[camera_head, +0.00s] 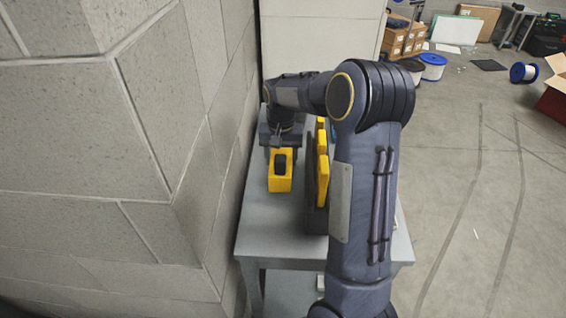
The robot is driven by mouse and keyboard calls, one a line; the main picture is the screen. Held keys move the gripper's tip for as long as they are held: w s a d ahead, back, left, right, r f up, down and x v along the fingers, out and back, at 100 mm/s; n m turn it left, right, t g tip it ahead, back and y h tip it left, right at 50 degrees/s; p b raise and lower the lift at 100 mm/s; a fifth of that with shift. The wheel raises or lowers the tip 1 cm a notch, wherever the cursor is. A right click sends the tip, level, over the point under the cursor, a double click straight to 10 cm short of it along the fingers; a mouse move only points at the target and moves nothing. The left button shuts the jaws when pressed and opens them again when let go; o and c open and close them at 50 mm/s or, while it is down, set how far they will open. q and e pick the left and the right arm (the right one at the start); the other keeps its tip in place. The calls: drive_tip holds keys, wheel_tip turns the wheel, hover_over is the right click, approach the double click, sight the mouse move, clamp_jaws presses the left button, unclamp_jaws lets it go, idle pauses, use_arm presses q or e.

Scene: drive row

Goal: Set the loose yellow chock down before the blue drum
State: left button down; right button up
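A yellow chock (280,184) with a dark part at its upper middle stands on the left side of the grey table (265,225). My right gripper (281,143) hangs from the arm that reaches over the table, close behind the chock in the picture. Its fingertips are not clear, so I cannot tell whether it touches or grips the chock. More yellow pieces (322,168) stand at a dark upright part (311,190) to the right. My arm hides much of that side. A sliver of blue (334,131) shows beside my arm; I cannot tell whether it is the blue drum. My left gripper is out of view.
A grey block wall (180,110) runs close along the table's left side. A pale cabinet (320,38) stands behind. Blue-and-white reels (433,68) and cardboard boxes (397,42) are on the far floor. The floor at right is mostly clear. The table's front left is bare.

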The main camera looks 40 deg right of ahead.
drive_tip(key=shift+f, duration=1.3)
drive_tip(key=shift+f, duration=0.2)
drive_tip(key=o, duration=1.3)
drive_tip(key=shift+c, duration=0.2)
